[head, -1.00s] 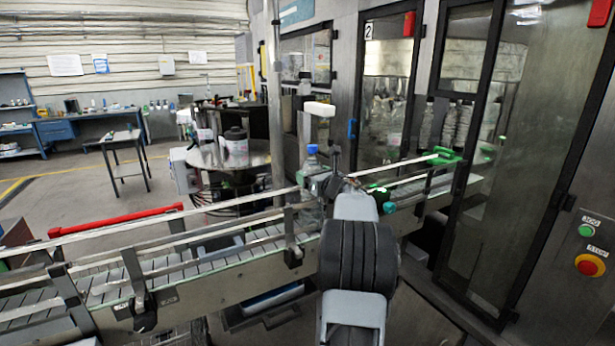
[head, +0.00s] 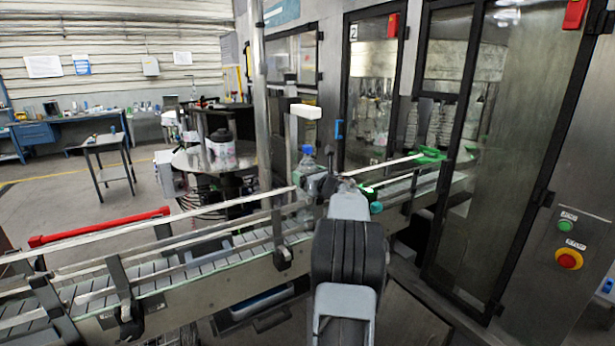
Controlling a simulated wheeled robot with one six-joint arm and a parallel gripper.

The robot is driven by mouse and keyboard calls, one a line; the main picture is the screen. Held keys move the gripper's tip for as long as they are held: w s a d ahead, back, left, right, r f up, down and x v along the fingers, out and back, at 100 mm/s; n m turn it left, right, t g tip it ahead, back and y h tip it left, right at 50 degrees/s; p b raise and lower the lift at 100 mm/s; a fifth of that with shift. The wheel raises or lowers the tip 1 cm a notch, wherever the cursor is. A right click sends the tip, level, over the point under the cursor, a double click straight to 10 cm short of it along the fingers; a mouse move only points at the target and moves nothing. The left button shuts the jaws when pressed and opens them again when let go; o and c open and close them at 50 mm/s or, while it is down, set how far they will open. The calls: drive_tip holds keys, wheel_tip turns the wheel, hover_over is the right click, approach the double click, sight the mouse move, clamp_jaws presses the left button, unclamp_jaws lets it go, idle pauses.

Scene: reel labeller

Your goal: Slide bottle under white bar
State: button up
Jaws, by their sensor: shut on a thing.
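A clear bottle with a blue cap (head: 307,151) stands upright at the conveyor, seen in the head view. My gripper (head: 319,184) is shut on the bottle, and its dark body hides part of the bottle's lower half. A short white bar (head: 306,111) sits on a post above the conveyor. In the picture the bottle's cap is straight below the white bar, with a visible gap between them. I cannot tell from this view whether they line up in depth.
The conveyor (head: 190,277) has metal guide rails on both sides and runs right to a green guide (head: 428,156) at the machine. A round table (head: 195,160) with a dark-lidded container stands behind. A red bar (head: 100,226) lies along the far side at left.

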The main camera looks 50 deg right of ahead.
drive_tip(key=shift+b, duration=0.4)
drive_tip(key=o, duration=1.5)
drive_tip(key=shift+c, duration=0.2)
drive_tip(key=s+a+b, duration=0.2)
drive_tip(key=s+b, duration=0.3)
drive_tip(key=s, duration=0.8)
drive_tip(key=shift+s+a, duration=0.2)
drive_tip(key=shift+s, duration=0.15)
drive_tip(key=shift+m, duration=0.3)
